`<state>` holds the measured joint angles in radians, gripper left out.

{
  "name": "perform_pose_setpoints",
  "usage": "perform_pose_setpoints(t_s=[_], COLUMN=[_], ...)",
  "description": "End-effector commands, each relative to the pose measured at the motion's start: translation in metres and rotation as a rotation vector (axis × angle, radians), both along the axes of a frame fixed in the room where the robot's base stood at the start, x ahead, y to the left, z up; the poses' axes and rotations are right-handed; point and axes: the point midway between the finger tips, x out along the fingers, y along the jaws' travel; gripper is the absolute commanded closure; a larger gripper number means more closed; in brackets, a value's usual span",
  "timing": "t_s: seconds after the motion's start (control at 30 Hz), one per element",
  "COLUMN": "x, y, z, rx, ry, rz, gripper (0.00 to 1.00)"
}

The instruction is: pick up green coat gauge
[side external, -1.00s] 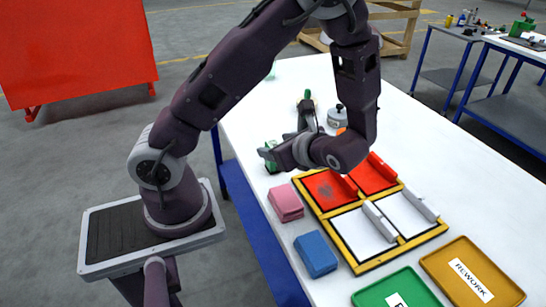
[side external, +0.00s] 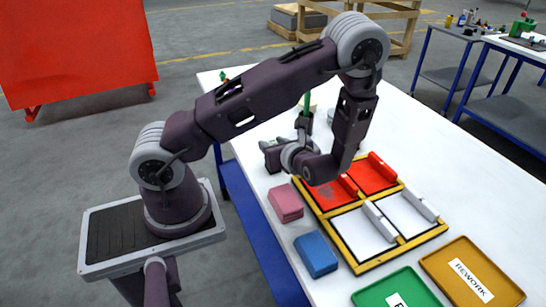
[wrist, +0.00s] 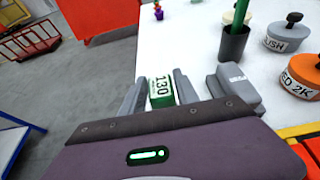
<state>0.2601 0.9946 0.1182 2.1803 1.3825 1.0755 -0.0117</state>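The green coat gauge (wrist: 162,92) has a white label reading 130 and stands on the white table in the wrist view. My gripper (wrist: 158,92) is open, with one grey finger on either side of the gauge. A small gap shows between the gauge and each finger, so I see no firm contact. In the side external view my gripper (side external: 273,155) is low over the left edge of the table, and the gauge is hidden there by my gripper and wrist.
A grey block (wrist: 234,86) sits just right of my right finger. Pink (side external: 286,203) and blue (side external: 316,254) blocks lie nearer, beside a yellow-framed tray (side external: 362,262).

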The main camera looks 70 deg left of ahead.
Motion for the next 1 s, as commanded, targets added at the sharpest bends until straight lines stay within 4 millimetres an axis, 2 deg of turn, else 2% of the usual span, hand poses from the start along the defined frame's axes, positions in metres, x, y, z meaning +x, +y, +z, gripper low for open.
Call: perform_pose_setpoints(t_s=[0.03,0.17,0.53,0.67,0.8,0.9,1.0], x=[0.000,0.000,0.000,0.001,0.001,0.001,0.000], y=[0.000,0.000,0.000,0.000,0.000,0.000,-0.001], z=[0.000,0.000,0.005,0.028,0.065,0.085,0.097], rx=[0.000,0.000,0.000,-0.001,-0.001,-0.001,0.000], ry=[0.000,0.000,-0.002,-0.006,-0.009,-0.008,-0.003], rz=[0.000,0.000,0.001,0.000,0.001,0.000,0.001], gripper=[0.75,1.00,1.00,1.00,1.00,1.00,1.00])
